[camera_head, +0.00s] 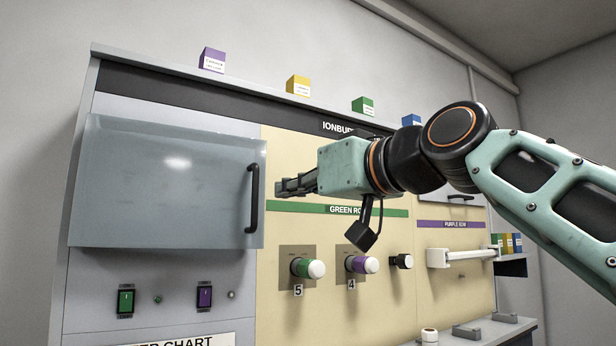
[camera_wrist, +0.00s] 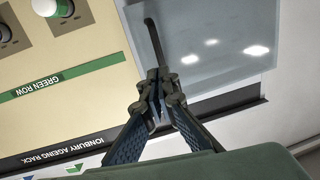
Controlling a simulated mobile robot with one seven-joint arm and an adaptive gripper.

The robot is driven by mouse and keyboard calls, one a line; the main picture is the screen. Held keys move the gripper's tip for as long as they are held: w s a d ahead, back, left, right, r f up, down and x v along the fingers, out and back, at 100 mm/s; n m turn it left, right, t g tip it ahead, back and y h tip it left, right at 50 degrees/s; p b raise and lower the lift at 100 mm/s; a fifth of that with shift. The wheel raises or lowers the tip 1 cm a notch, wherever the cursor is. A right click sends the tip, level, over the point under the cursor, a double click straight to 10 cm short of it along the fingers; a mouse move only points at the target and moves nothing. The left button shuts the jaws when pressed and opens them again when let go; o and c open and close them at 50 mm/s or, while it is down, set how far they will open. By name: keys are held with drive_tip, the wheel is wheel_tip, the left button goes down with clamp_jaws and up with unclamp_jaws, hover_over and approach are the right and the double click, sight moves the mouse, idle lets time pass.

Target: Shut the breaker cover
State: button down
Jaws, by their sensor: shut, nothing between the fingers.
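The breaker cover (camera_head: 160,190) is a wide translucent grey panel at the upper left of the rack, with a black vertical bar handle (camera_head: 252,198) near its right edge. Its right edge overlaps the beige panel, so it seems to stand out from the rack face; how far is hard to tell. My gripper (camera_head: 281,187) is shut and empty, pointing left just right of the handle. In the wrist view the cover (camera_wrist: 225,45) is at the upper right, and the closed fingertips (camera_wrist: 158,76) are close to the handle (camera_wrist: 153,38). Contact cannot be told.
Below the cover are a green switch (camera_head: 125,301) and a purple switch (camera_head: 204,297). Green (camera_head: 308,268) and purple (camera_head: 362,264) knobs stick out under the green strip. A white bar handle (camera_head: 460,256) is at the right. Small coloured boxes stand on the rack top.

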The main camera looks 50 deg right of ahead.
sight(257, 196)
drive_tip(key=w, duration=0.2)
drive_tip(key=w+p, duration=0.1)
drive_tip(key=w, duration=0.3)
drive_tip(key=shift+w+d+p, duration=0.35)
drive_tip(key=shift+w, duration=0.1)
